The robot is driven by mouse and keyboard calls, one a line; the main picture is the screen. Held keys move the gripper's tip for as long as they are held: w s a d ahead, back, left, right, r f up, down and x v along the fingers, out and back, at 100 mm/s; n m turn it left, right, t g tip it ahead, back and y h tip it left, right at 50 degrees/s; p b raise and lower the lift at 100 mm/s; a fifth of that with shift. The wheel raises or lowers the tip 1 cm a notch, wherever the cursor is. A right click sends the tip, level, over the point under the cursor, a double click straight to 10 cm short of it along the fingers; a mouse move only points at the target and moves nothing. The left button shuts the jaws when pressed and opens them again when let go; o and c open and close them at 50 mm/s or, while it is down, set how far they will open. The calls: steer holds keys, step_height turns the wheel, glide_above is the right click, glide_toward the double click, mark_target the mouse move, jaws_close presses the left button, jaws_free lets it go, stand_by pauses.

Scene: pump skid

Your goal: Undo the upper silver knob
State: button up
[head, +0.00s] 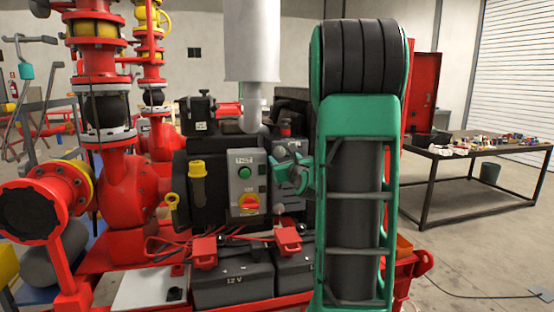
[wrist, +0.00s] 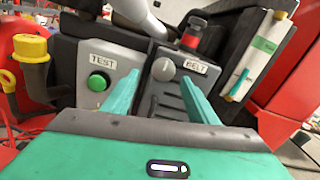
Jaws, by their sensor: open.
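The upper silver knob (wrist: 164,69) is round and grey. It sits on a dark ribbed cover beside a BELT label (wrist: 196,64). My gripper (wrist: 160,82) is open and empty; its two teal fingers point at the cover, with their tips just short of and to either side of the knob in the picture. I cannot tell whether either finger touches it. In the head view my gripper (head: 297,174) is right of the grey control box, and the upper knob is hard to make out there. A lower pale knob (head: 279,207) shows below it.
The grey control box (head: 246,186) with a green TEST button and a red-yellow switch stands close on the left. A yellow cap (wrist: 30,47) is further left. Black 12 V batteries (head: 232,280) sit below. A table (head: 450,151) with small items stands at the right.

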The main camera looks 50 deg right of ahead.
steer(key=shift+v, duration=2.75)
steer(key=shift+a+f, duration=0.1)
steer(key=shift+a, duration=0.05)
